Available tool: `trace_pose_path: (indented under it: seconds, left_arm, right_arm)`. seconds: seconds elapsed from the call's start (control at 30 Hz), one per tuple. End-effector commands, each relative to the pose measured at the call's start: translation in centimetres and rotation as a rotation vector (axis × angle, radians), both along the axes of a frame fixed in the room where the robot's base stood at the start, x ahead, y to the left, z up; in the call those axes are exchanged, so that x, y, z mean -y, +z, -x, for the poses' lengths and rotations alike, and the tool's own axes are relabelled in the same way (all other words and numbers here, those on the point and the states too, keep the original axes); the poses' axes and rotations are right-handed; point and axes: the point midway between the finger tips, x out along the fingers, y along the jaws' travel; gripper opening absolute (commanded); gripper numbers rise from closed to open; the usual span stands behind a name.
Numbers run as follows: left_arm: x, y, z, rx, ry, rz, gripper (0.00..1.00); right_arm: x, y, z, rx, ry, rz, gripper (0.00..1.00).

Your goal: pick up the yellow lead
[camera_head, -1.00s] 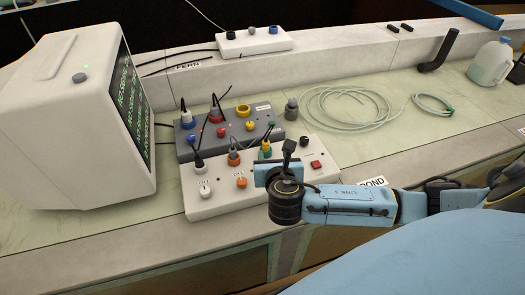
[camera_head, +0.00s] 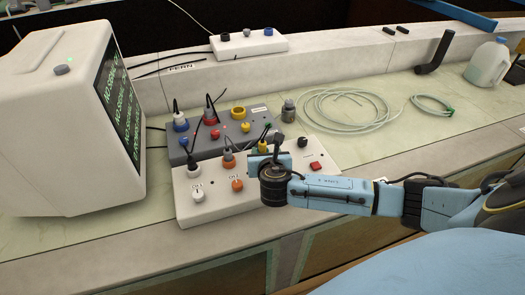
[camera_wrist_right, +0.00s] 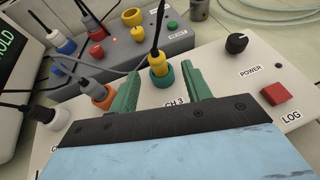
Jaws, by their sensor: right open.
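The yellow lead's plug (camera_head: 263,147) stands upright at the back of the white box (camera_head: 210,208), its lower part hidden by my gripper in the head view. In the right wrist view the yellow lead (camera_wrist_right: 157,64) sits in a green-ringed socket (camera_wrist_right: 165,78) marked CH 3, with a black cable rising from it. My right gripper (camera_head: 270,158) is open at the white box. In the wrist view its two green fingers (camera_wrist_right: 162,74) stand on either side of the plug, with gaps between. My left gripper is out of view.
An orange-collared lead (camera_wrist_right: 92,88) stands left of the fingers. A black knob (camera_wrist_right: 236,43) and red button (camera_wrist_right: 278,93) are to the right. Behind is a grey box (camera_head: 183,150) with more leads. A monitor (camera_head: 60,125) stands left; coiled tubing (camera_head: 345,110) lies right.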

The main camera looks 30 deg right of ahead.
Motion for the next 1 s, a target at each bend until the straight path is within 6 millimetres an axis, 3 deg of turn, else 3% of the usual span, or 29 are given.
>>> trace_pose_path:
  seconds: [0.3,0.6,0.9,1.0]
  left_arm:
    - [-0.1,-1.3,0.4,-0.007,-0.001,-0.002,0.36]
    - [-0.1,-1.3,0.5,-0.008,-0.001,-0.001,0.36]
    - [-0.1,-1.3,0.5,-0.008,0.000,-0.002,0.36]
    - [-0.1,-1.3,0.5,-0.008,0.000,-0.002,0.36]
  right_arm:
    - [1.4,-1.8,-3.7,0.001,-0.001,0.001,0.49]
    - [1.5,-1.8,-4.0,0.000,0.000,0.000,0.47]
    - [1.5,-1.8,-3.9,0.000,0.000,0.000,0.08]
    - [1.5,-1.8,-4.0,0.000,0.000,0.000,0.00]
